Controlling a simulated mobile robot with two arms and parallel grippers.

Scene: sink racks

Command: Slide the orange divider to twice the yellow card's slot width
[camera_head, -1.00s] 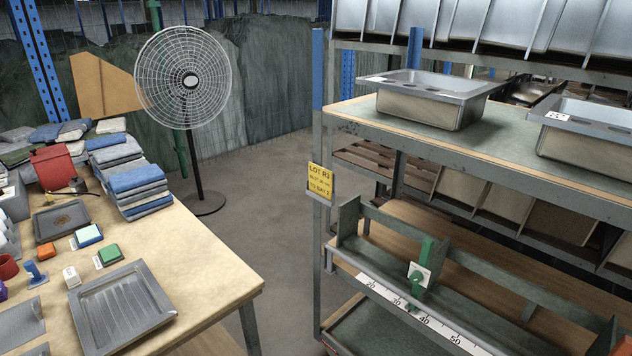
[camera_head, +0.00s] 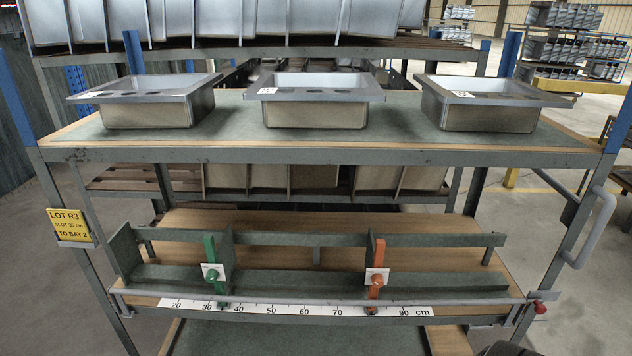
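The yellow card (camera_head: 69,225) hangs on the rack's left post and appears to read LOT R3, SLOT 35 cm, TO BAY 2. The orange divider (camera_head: 377,262) stands upright on the lower shelf rail, its foot near 80 on the scale, covering that number. A white plate with an orange knob (camera_head: 376,280) is on its front. The green divider (camera_head: 210,250) with a green knob stands to its left, its foot between 30 and 40. The white cm scale (camera_head: 290,309) runs along the shelf front. Neither of my grippers is in view.
Three metal sinks stand on the upper shelf (camera_head: 240,146) above the dividers. A grey handle (camera_head: 598,225) juts from the right post and a red knob (camera_head: 540,308) sits at the rail's right end. A dark rounded shape shows at the bottom right edge.

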